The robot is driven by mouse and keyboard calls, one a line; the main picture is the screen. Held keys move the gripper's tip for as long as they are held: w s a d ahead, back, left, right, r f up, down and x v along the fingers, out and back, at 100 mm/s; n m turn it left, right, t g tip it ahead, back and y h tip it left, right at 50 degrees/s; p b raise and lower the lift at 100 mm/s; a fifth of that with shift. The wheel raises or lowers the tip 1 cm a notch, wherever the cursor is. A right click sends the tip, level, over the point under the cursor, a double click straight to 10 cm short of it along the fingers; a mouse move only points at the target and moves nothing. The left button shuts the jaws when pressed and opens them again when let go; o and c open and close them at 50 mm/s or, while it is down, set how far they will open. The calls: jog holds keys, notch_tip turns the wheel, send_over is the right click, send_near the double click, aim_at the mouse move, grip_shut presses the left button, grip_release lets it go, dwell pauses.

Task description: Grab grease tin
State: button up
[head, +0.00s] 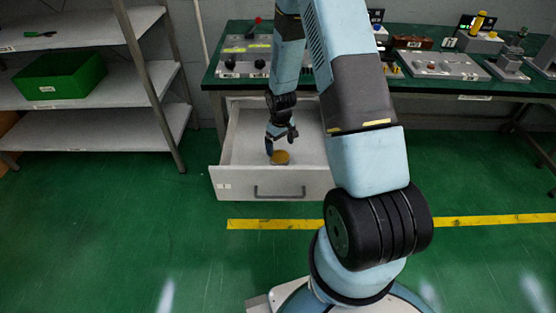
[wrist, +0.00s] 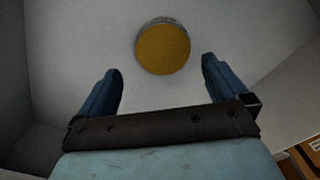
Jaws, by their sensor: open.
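The grease tin (head: 281,157) is a small round tin with a yellow-brown top, standing on the floor of an open white drawer (head: 232,183). In the wrist view the tin (wrist: 163,49) lies ahead of the fingertips, roughly centred between their lines and apart from them. My gripper (head: 280,144) is inside the drawer, just above and beside the tin. In the wrist view my gripper (wrist: 161,72) has its two blue fingers spread, with nothing between them.
Above and behind is a green workbench (head: 440,88) with several devices. A metal shelf (head: 110,87) with a green bin (head: 60,76) stands at left. The green floor in front is clear, with a yellow line (head: 290,224).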

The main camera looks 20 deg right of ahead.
aim_at(279, 156)
jog(key=shift+a+f, duration=0.2)
jog(key=shift+f, duration=2.45)
jog(key=c, duration=1.1)
